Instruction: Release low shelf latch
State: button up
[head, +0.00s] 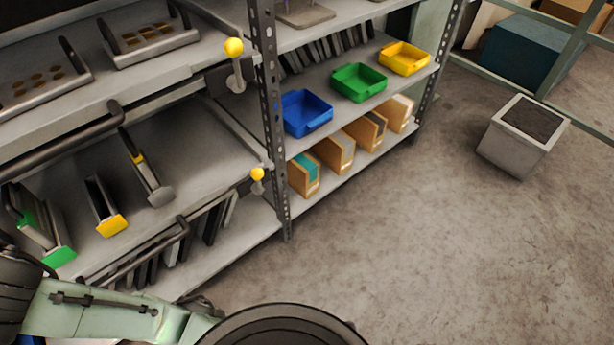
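The low latch (257,174) has a yellow ball knob and sits on the dark perforated rack post, at the right end of the low pull-out shelf (215,150). Its small lever is partly visible below the knob. A second, higher latch (234,47) with a yellow knob and grey lever is at the upper shelf's right end. A dark bar handle (130,252) runs along the low shelf's front edge. My arm shows at the bottom left, well apart from the latch. My gripper is not in view.
Die holders with yellow (111,225) and green (60,257) ends stand on the low shelf. Blue (306,113), green (360,82) and yellow (404,58) bins fill the right bay. A grey box (522,136) stands on the floor at right. The floor (440,230) in front is clear.

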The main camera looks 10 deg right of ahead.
aim_at(257, 174)
jog(key=k+l, duration=0.1)
jog(key=l, duration=0.25)
jog(key=k+l+z, duration=0.1)
jog(key=l, duration=0.25)
jog(key=k+l, duration=0.15)
jog(key=l, duration=0.2)
jog(key=k+l+z, duration=0.1)
jog(key=l, duration=0.3)
